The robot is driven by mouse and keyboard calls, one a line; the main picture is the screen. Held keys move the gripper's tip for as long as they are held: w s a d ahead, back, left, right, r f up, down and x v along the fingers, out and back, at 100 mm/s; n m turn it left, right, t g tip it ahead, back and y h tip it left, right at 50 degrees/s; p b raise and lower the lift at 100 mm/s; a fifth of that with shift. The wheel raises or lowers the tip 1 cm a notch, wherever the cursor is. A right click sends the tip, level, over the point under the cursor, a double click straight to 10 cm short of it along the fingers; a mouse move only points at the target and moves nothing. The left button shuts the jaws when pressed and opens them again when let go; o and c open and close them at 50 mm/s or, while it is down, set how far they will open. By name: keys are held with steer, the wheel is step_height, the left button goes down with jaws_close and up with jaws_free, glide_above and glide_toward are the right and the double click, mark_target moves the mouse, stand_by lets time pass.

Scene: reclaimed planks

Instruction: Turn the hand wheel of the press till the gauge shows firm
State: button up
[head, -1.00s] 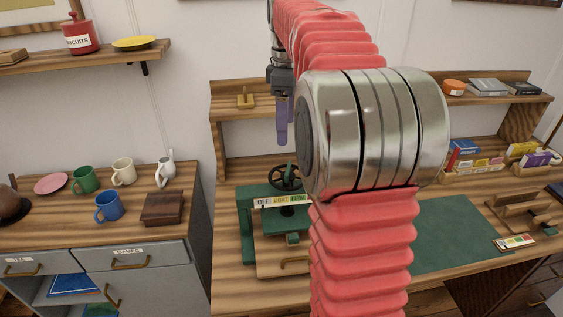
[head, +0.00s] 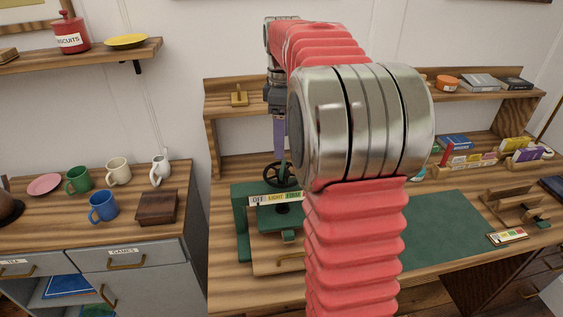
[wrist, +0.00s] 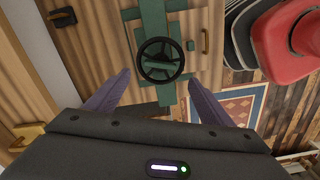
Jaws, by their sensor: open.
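The green press (head: 241,222) stands on the wooden bench, partly hidden by my arm. Its dark hand wheel (head: 268,181) lies flat on top, with a small green upright part at it. The gauge strip (head: 276,199) on its front reads off, light and firm; I cannot make out where it points. My gripper (head: 279,158) hangs pointing down, just above the wheel. In the wrist view the open purple fingers of my gripper (wrist: 160,76) are spread to either side of the hand wheel (wrist: 142,60), with nothing between them held. I cannot tell whether they touch it.
A green mat (head: 445,235) lies right of the press. A wooden rack of small boxes (head: 465,165) and a wooden stand (head: 515,203) are further right. The left cabinet holds a blue mug (head: 103,207), other crockery and a wooden box (head: 157,207). A shelf runs behind the bench.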

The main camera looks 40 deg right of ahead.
mark_target(282, 164)
step_height(282, 164, down, 9)
steer(key=shift+r, duration=0.2)
steer(key=shift+c, duration=0.5)
steer(key=c, duration=0.9)
